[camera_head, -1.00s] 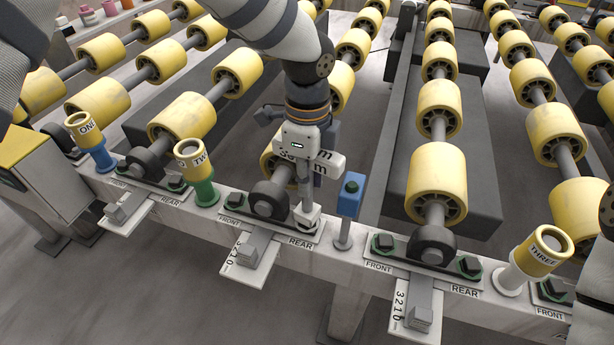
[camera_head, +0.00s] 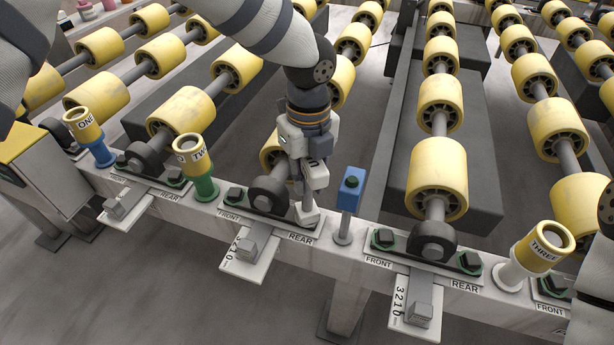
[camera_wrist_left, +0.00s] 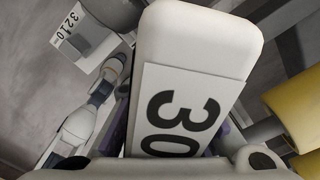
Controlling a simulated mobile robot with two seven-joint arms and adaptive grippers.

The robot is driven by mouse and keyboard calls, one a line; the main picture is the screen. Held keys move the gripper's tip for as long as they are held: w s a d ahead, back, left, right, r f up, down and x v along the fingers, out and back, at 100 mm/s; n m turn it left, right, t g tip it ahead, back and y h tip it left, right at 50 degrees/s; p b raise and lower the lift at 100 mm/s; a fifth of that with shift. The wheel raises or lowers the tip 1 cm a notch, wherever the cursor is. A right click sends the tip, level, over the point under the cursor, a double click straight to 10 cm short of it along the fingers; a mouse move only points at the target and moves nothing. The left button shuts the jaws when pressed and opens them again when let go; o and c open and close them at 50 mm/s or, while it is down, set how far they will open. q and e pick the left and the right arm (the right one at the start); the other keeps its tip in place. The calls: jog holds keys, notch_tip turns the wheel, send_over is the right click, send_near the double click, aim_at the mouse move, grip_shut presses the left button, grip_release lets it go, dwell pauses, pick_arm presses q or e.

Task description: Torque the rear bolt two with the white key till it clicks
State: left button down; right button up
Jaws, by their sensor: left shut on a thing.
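The white key (camera_head: 317,174) is in my left gripper (camera_head: 306,150), which is shut on its handle. In the left wrist view the white handle (camera_wrist_left: 200,35) fills the middle, with a "30" label. In the head view the key's lower end (camera_head: 306,213) stands upright over the rear bolt position of the bearing beside post TWO (camera_head: 193,157). That bolt is hidden under it; I cannot tell how well it is seated. The front bolt (camera_head: 263,202) of the same bearing (camera_head: 268,190) is bare, above the FRONT label. My right gripper is not in view.
A blue block on a post (camera_head: 350,192) stands close right of the key. Post ONE (camera_head: 85,130) is at left and post THREE (camera_head: 535,252) at right. Yellow rollers (camera_head: 437,178) lie behind the rail. A scale plate (camera_head: 245,255) juts out in front.

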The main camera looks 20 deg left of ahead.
pick_arm(q)
jog(key=m, duration=0.7)
jog(key=shift+r+p, duration=0.35)
jog(key=shift+r, duration=1.5)
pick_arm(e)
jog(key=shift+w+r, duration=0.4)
pick_arm(q)
jog(key=shift+r+p, duration=0.45)
jog(key=shift+r, duration=2.05)
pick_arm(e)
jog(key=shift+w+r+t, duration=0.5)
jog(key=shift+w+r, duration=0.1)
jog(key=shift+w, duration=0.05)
